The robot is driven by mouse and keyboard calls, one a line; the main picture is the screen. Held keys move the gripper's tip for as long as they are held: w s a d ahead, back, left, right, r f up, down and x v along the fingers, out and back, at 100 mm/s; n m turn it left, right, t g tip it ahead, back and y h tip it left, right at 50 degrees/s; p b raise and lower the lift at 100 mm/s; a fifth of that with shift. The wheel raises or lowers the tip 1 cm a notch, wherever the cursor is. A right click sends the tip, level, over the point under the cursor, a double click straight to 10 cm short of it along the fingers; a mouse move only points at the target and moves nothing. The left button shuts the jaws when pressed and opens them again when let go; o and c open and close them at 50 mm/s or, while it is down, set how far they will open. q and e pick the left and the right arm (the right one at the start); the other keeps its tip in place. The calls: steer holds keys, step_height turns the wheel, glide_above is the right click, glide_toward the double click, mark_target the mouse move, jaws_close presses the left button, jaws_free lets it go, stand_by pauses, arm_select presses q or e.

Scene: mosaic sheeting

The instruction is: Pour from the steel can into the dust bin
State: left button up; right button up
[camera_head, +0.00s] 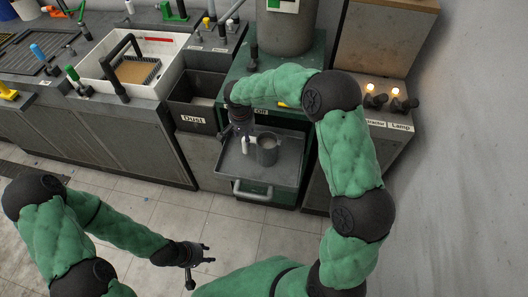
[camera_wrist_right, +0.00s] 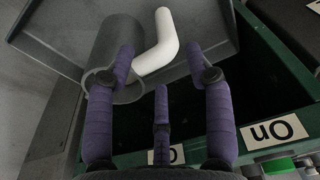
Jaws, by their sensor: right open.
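The steel can (camera_head: 267,152) stands on a grey pull-out tray (camera_head: 284,172). In the right wrist view, the grey can (camera_wrist_right: 117,42) has a white bent handle (camera_wrist_right: 157,50) at its side. The dust bin (camera_head: 193,123) is a dark open box labelled "Dust", left of the tray. My right gripper (camera_head: 241,128) is above the tray, left of the can. In the wrist view its open fingers (camera_wrist_right: 160,60) point at the handle, with nothing held. My left gripper (camera_head: 203,258) is low at the front, over the floor, open and empty.
A white basin (camera_head: 87,74) with a sieve sits on the bench left of the bin. A green cabinet (camera_head: 313,62) bearing a large grey drum (camera_head: 285,28) stands behind the tray. Labelled lamp switches (camera_head: 390,102) are on the right. The tiled floor in front is clear.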

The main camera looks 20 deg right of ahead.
mark_target(245, 144)
steer(key=f, duration=0.2)
steer(key=f+b, duration=0.1)
steer(key=f, duration=0.1)
steer(key=shift+w+d+f, duration=0.1)
steer(key=shift+w+d, duration=0.05)
steer(key=shift+w, duration=0.2)
steer(key=f+b, duration=0.1)
steer(key=f, duration=0.1)
steer(key=w+f+b, duration=0.1)
steer(key=f, duration=0.2)
steer(key=shift+w, duration=0.1)
steer(key=shift+r, duration=0.1)
jaws_close()
